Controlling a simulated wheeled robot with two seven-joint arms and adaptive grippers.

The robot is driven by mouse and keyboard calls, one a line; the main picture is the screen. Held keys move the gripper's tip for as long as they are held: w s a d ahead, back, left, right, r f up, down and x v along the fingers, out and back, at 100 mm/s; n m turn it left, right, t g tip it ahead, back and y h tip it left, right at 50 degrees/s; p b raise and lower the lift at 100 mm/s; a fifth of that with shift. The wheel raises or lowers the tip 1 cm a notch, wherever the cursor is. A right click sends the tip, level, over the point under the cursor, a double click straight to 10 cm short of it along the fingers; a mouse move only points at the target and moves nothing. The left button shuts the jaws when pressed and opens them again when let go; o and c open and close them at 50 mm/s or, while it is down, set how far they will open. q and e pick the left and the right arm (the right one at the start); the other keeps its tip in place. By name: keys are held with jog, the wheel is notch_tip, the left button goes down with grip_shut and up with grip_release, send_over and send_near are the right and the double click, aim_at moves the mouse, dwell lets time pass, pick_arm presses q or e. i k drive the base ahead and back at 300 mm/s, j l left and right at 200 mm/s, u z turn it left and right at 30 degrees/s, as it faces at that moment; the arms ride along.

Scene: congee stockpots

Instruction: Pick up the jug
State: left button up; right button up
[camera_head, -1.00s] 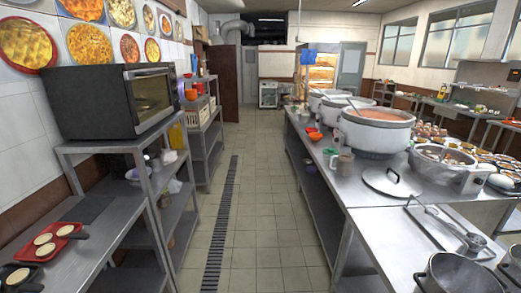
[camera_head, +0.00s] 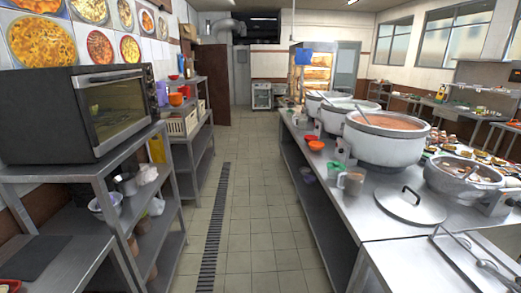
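The pot is open and full of an orange-brown food. A second, smaller jug-like vessel (camera_head: 296,119) seems to stand farther back on the same counter; it is too small to tell clearly. Neither of my grippers is in view.
The tiled aisle (camera_head: 250,215) is clear, with a drain grate (camera_head: 215,225) along it. A metal lid (camera_head: 409,204), a wide pan (camera_head: 463,178) and orange bowls (camera_head: 316,145) share the right counter (camera_head: 340,222). An oven (camera_head: 82,112) stands on the left rack.

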aim_at(301, 123)
jog(key=i, duration=1.6)
jog(key=i+j+z, duration=0.15)
jog(key=i+z, duration=0.15)
jog(key=i, duration=0.5)
jog(key=i+j+z, duration=0.35)
jog(key=i, duration=0.25)
jog(key=i+j+z, duration=0.35)
jog(key=i+j, duration=0.2)
